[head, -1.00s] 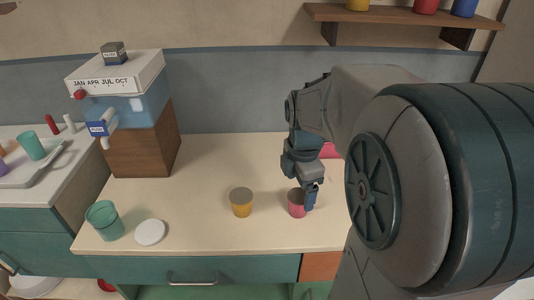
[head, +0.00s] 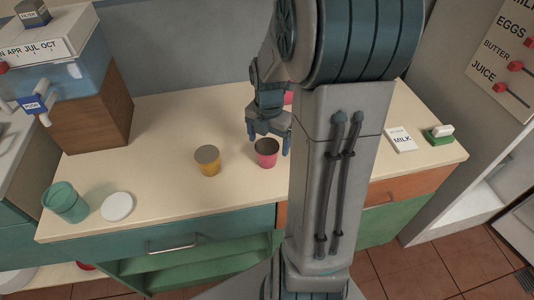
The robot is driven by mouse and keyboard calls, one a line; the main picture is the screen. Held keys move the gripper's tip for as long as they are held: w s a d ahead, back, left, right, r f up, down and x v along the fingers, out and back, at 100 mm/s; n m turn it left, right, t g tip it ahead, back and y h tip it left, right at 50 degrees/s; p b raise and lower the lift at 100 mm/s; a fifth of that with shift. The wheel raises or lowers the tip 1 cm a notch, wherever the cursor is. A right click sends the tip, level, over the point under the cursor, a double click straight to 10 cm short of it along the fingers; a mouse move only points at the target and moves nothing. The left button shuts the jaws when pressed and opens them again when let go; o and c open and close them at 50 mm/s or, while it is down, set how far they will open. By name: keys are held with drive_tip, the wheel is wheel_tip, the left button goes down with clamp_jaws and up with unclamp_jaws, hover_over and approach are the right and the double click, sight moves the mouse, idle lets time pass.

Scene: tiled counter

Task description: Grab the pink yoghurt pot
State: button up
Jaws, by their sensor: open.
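The pink yoghurt pot (head: 266,158) stands upright on the cream counter (head: 165,125), with a dark top. My gripper (head: 268,145) is open and points down at the pot, its fingers spread around or just above the pot's top. Part of another pink thing (head: 288,97) shows behind my arm; the rest is hidden.
A yellow pot (head: 207,161) stands left of the pink one. A teal cup (head: 65,203) and white lid (head: 118,207) are at the front left. A water filter on a wooden block (head: 93,118) stands at the back left. A milk card (head: 400,140) and a green-and-white item (head: 438,134) lie right of my arm.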

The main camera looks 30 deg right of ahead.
sight(267, 146)
drive_tip(key=f, duration=0.5)
drive_tip(key=shift+w+a+f, duration=0.1)
drive_tip(key=shift+w+f, duration=0.15)
drive_tip(key=shift+f, duration=0.05)
drive_tip(key=c, duration=1.1)
